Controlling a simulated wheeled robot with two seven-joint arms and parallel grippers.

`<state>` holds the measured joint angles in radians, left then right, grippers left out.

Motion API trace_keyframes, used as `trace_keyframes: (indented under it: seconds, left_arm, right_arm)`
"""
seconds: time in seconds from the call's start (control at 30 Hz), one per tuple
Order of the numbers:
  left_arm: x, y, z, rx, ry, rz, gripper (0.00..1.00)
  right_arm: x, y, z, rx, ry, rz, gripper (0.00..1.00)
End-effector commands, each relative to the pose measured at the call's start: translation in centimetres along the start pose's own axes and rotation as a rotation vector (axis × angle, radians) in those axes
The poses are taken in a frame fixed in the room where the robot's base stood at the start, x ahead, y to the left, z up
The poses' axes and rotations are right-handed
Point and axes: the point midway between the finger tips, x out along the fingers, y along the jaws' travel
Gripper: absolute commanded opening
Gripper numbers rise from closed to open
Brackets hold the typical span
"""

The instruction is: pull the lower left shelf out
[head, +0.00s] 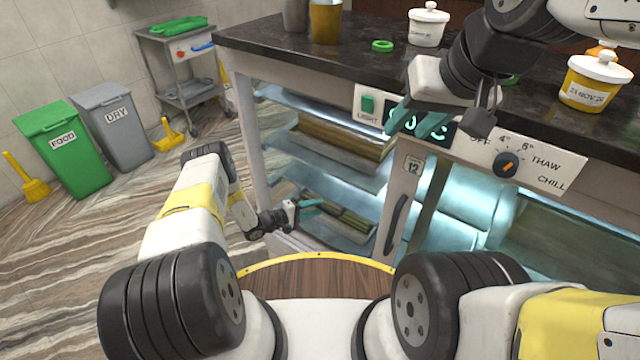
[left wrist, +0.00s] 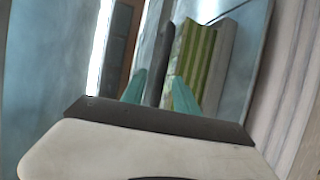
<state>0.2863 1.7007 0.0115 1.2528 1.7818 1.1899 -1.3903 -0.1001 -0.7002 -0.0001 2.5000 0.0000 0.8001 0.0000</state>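The lower left shelf (head: 322,229) is inside the lit counter, below another shelf, and carries a tray of green and yellow striped sweets (head: 350,218). My left gripper (head: 311,206) is low at the left end of the counter front, at the height of this shelf. In the left wrist view its teal fingers stand apart, with a dark upright bar (left wrist: 163,62) showing between them and the striped sweets (left wrist: 194,62) just beyond. I cannot tell if the fingers touch the bar. My right gripper (head: 405,112) is raised before the control panel; its finger opening is unclear.
The upper left shelf (head: 290,141) holds more sweets. A dark door handle (head: 396,224) is right of the lower shelf. The countertop (head: 345,52) carries lidded pots and a green ring.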

Motion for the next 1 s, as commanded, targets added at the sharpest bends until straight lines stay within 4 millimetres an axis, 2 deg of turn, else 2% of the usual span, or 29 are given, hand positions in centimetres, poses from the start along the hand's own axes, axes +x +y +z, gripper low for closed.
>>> trace_keyframes:
  seconds: [0.03,0.2,0.47,0.5,0.67,0.7,1.0]
  left_arm:
    - [0.8,0.0,0.1,0.002,-0.003,-0.001,0.36]
    - [2.1,0.0,0.0,0.000,-0.001,0.000,0.36]
    - [2.3,0.0,0.0,-0.001,-0.001,0.000,0.36]
    - [2.3,0.0,0.0,-0.001,-0.001,0.000,0.34]
    - [2.3,0.0,0.0,-0.001,-0.001,0.000,0.03]
    - [2.3,0.0,0.0,-0.001,-0.001,0.000,0.00]
    - [2.2,0.0,0.0,-0.001,-0.001,-0.001,0.00]
  right_arm:
    - [0.0,0.0,0.0,0.000,0.000,0.000,0.38]
    - [0.0,0.0,0.0,0.000,0.000,0.000,0.38]
    - [0.0,0.0,0.0,0.000,0.000,0.000,0.38]
    - [0.0,0.0,0.0,0.000,0.000,0.000,0.38]
    - [0.0,0.0,0.0,0.000,0.000,0.000,0.38]
    - [0.0,0.0,0.0,0.000,0.000,0.000,0.38]
    - [0.0,0.0,0.0,0.000,0.000,0.000,0.38]
